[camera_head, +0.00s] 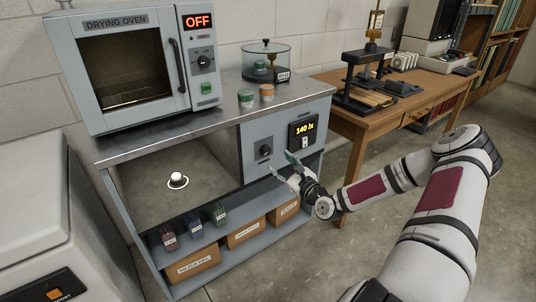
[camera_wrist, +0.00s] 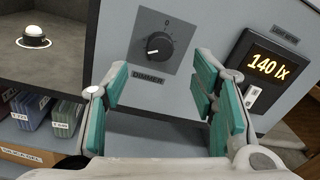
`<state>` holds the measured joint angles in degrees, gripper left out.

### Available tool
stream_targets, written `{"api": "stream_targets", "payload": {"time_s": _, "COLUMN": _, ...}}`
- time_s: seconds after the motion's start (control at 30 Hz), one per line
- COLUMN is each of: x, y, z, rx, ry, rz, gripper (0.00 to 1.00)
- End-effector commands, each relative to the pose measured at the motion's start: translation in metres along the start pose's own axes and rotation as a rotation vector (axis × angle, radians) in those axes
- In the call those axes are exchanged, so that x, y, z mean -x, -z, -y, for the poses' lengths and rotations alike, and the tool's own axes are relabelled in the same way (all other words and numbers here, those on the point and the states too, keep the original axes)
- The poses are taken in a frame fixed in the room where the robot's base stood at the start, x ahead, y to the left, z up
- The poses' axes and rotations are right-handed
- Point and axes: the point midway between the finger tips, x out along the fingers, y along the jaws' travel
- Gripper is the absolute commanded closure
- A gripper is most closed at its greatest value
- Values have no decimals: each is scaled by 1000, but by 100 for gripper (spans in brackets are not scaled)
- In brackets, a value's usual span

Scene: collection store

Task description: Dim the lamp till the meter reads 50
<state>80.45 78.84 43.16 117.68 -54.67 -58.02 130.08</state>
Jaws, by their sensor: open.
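The dimmer knob (camera_head: 264,151) is a dark round knob on the grey panel at the bench's right end. In the wrist view the knob (camera_wrist: 159,46) sits above the word DIMMER, with a white pointer line and a 0 mark above it. The light meter (camera_head: 304,129) right of it reads 140 lx, also clear in the wrist view (camera_wrist: 266,65). The lamp (camera_head: 177,179) is a small lit white dome in the bay left of the panel. My gripper (camera_head: 283,166) is open and empty in front of the panel; its green-padded fingers (camera_wrist: 163,88) are apart, below and either side of the knob, not touching it.
A drying oven (camera_head: 125,62) showing OFF stands on the bench, with two small jars and a glass vessel (camera_head: 266,62) beside it. Labelled boxes (camera_head: 245,232) fill the lower shelf. A wooden table (camera_head: 400,103) with equipment stands at right. Open floor lies in front.

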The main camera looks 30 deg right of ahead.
Motion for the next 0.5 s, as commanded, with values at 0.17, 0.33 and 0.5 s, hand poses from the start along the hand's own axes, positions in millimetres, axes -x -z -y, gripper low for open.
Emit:
{"api": "stream_targets", "payload": {"time_s": 0.17, "x": -37, "y": 0, "z": -2, "rx": 4, "ry": -3, "rz": 2, "gripper": 48}}
{"api": "stream_targets", "payload": {"time_s": 0.33, "x": -65, "y": 0, "z": -1, "rx": 4, "ry": -2, "rz": 1, "gripper": 48}}
{"api": "stream_targets", "payload": {"time_s": 0.5, "x": -81, "y": 0, "z": -1, "rx": 2, "ry": -2, "rz": -1, "gripper": 48}}
